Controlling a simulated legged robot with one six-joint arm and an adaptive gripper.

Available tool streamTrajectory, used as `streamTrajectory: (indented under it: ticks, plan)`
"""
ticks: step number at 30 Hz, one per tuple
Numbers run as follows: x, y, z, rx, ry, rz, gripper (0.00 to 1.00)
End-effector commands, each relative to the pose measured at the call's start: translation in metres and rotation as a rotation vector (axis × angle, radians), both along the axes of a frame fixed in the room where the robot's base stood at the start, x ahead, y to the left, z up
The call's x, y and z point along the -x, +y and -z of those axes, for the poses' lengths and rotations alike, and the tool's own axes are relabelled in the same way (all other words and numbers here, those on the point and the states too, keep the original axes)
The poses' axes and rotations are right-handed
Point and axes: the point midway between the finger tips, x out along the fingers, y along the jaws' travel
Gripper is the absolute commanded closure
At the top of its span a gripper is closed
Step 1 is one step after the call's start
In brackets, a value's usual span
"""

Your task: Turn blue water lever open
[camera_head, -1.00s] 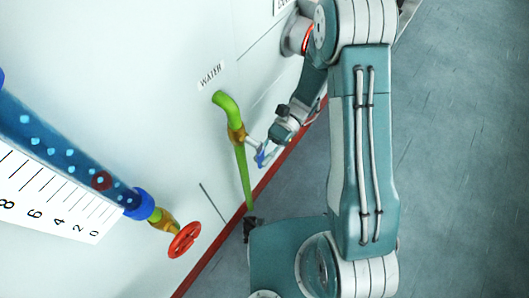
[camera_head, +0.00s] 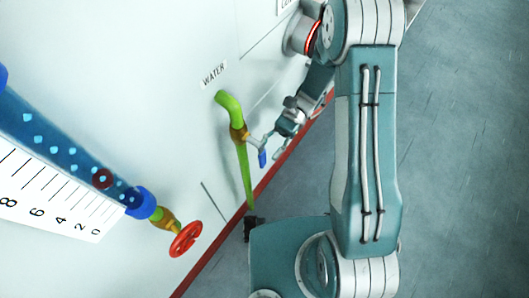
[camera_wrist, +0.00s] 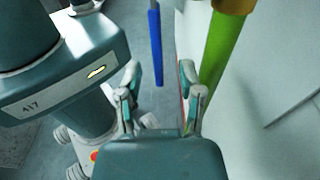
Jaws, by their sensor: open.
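The blue water lever (camera_head: 262,158) hangs from the brass valve (camera_head: 239,135) on a green pipe (camera_head: 229,103) below the WATER label. In the wrist view the lever (camera_wrist: 156,45) is a narrow blue bar, pointing down the picture. My gripper (camera_head: 273,147) is just right of the lever in the head view. In the wrist view my gripper (camera_wrist: 160,80) is open, and the lever's end appears between its two fingers with a gap on each side. I cannot tell how deep between the fingers the lever lies. The green pipe (camera_wrist: 221,50) stands close to the right finger.
A red valve wheel (camera_head: 186,239) and a blue tube with a scale (camera_head: 60,150) are on the white wall (camera_head: 130,60) at left. A red strip (camera_head: 215,250) edges the wall. Grey floor (camera_head: 455,150) lies open at right.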

Motion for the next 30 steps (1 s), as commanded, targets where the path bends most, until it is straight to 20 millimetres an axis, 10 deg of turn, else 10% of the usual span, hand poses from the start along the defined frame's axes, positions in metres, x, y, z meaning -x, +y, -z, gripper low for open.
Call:
streamTrajectory:
  ticks: [9, 30]
  plan:
    - [-0.037, -0.027, -0.003, 0.001, 0.0, 0.002, 0.51]
    - [-0.04, -0.029, -0.003, 0.001, 0.001, 0.0, 0.51]
